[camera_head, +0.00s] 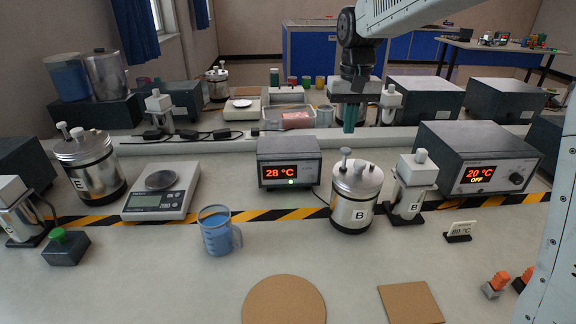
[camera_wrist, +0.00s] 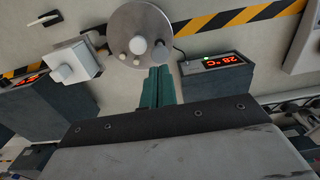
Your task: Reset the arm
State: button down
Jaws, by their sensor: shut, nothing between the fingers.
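My gripper (camera_head: 350,118) hangs above the far part of the bench in the head view, its green fingers pointing down. It is shut and empty. In the wrist view the closed fingers (camera_wrist: 158,86) show near the middle, in line with the lid of the metal vessel B (camera_wrist: 140,32). In the head view vessel B (camera_head: 356,196) stands nearer to the camera than my gripper. My arm (camera_head: 400,14) reaches in from the upper right.
A display box reading 28 °C (camera_head: 289,171) stands left of vessel B. A heater box reading 20 °C OFF (camera_head: 478,160) stands right. A scale (camera_head: 161,191), a blue beaker (camera_head: 217,231) and vessel E (camera_head: 90,164) stand left. The front bench around the round cork mat (camera_head: 284,302) is mostly clear.

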jog(key=shift+r, duration=0.1)
jog(key=s+d, duration=0.2)
jog(key=s, duration=0.9)
jog(key=s+d+f, duration=0.1)
jog(key=s+d, duration=0.2)
jog(key=s, duration=0.9)
jog(key=s+d+t, duration=0.1)
jog(key=s+d, duration=0.1)
jog(key=s, duration=1)
jog(key=shift+s+d+f, duration=0.2)
jog(key=shift+d, duration=0.15)
